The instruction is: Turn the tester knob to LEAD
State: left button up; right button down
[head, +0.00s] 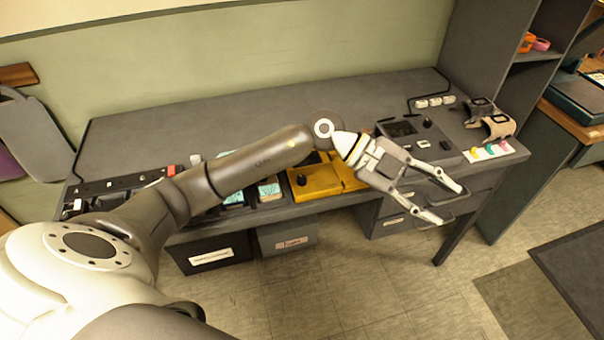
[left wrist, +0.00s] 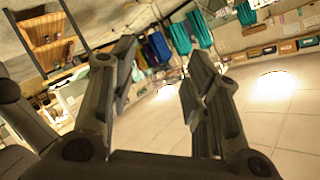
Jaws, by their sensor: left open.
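A dark grey box with a screen and small knobs (head: 400,130) stands on the right part of the desk; it looks like the tester. A dark knob (head: 427,123) sits on its top; its markings are too small to read. A yellow unit (head: 325,182), also with a dark knob (head: 301,180), lies left of it at the front edge. My left gripper (head: 449,203) is open and empty, in front of the grey box and apart from it, over the desk's front edge. Its open fingers also show in the left wrist view (left wrist: 160,62), with neither knob between them. My right gripper is not seen.
Wrist-strap-like items (head: 498,127) and coloured pieces on a white card (head: 488,152) lie right of the grey box. Dark trays and a black strip (head: 115,187) lie at the left. Drawers (head: 400,222) are below.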

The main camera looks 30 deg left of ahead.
pick_arm(q)
jog(key=w+a+f+n+y, duration=0.1)
jog(key=w+a+f+y, duration=0.1)
jog(key=a+f+y, duration=0.45)
notch_tip(320, 180, up, 3)
jog(key=n+g+y, duration=0.2)
jog(key=n+y, duration=0.4)
jog(key=y, duration=0.2)
send_over(302, 178)
jog(key=shift+h, duration=0.25)
notch_tip(302, 178, down, 11)
jog(key=shift+r+p, duration=0.15)
jog(key=shift+p, duration=0.4)
grip_shut()
